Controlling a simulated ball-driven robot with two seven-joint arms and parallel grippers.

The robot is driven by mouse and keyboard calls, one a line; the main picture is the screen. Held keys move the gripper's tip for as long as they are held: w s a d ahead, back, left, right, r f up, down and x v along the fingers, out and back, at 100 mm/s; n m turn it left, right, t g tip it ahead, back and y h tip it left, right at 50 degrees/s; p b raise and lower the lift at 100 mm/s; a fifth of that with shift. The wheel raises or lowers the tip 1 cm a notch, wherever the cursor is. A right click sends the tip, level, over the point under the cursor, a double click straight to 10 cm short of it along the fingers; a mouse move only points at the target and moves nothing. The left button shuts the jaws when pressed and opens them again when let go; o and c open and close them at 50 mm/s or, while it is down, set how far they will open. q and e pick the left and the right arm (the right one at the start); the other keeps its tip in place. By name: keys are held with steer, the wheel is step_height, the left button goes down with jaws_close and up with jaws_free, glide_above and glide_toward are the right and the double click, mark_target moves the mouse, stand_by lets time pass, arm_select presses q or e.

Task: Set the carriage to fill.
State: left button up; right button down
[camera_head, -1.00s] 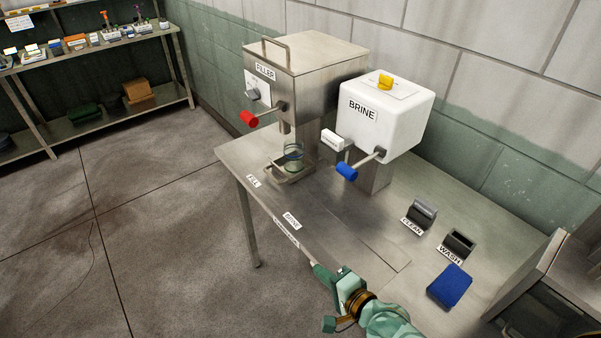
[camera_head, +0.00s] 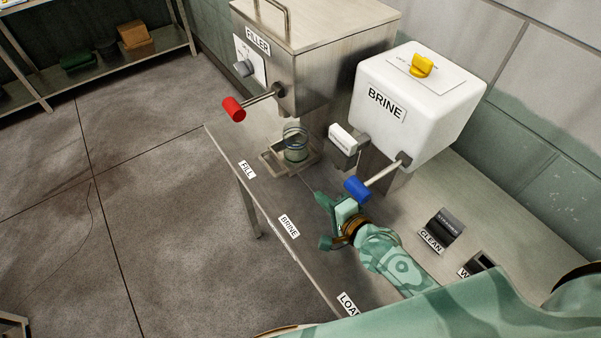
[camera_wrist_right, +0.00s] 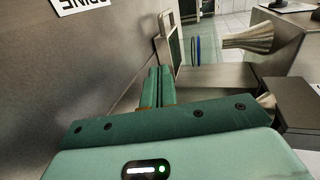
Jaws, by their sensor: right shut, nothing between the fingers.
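The carriage (camera_head: 270,167) is a small metal tray on the bench under the filler, across from the FILL label (camera_head: 247,169). A clear glass jar (camera_head: 296,154) with blue rings stands in it. My right gripper (camera_head: 321,199) is shut and empty, low over the bench, to the right of and nearer than the carriage. In the right wrist view, my two green fingers (camera_wrist_right: 158,72) lie together and point toward the carriage's upright metal frame (camera_wrist_right: 174,42). A blue ring of the jar (camera_wrist_right: 198,50) shows beyond. I cannot tell whether the fingertips touch the carriage. My left gripper is not in view.
The filler (camera_head: 320,60) has a red-handled lever (camera_head: 234,109). The white brine tank (camera_head: 415,105) has a blue-handled lever (camera_head: 357,188) close to my right gripper. BRINE (camera_head: 288,226) and LOAD (camera_head: 348,303) labels mark the front edge. CLEAN (camera_head: 440,228) and WASH holders stand at right.

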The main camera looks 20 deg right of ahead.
steer(key=b, duration=0.2)
glide_toward(290, 166)
steer(key=shift+w+a+f, duration=0.15)
steer(key=shift+w+a, duration=0.9)
steer(key=shift+w, duration=0.3)
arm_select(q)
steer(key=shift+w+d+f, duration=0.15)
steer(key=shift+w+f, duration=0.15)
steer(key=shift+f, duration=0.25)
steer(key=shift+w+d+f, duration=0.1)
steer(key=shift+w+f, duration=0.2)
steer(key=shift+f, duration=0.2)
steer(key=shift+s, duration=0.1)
arm_select(e)
steer(key=w, duration=0.1)
steer(key=w+a+b, duration=0.1)
steer(key=w, duration=0.2)
steer(key=shift+w+a, duration=0.15)
steer(key=shift+a, duration=0.15)
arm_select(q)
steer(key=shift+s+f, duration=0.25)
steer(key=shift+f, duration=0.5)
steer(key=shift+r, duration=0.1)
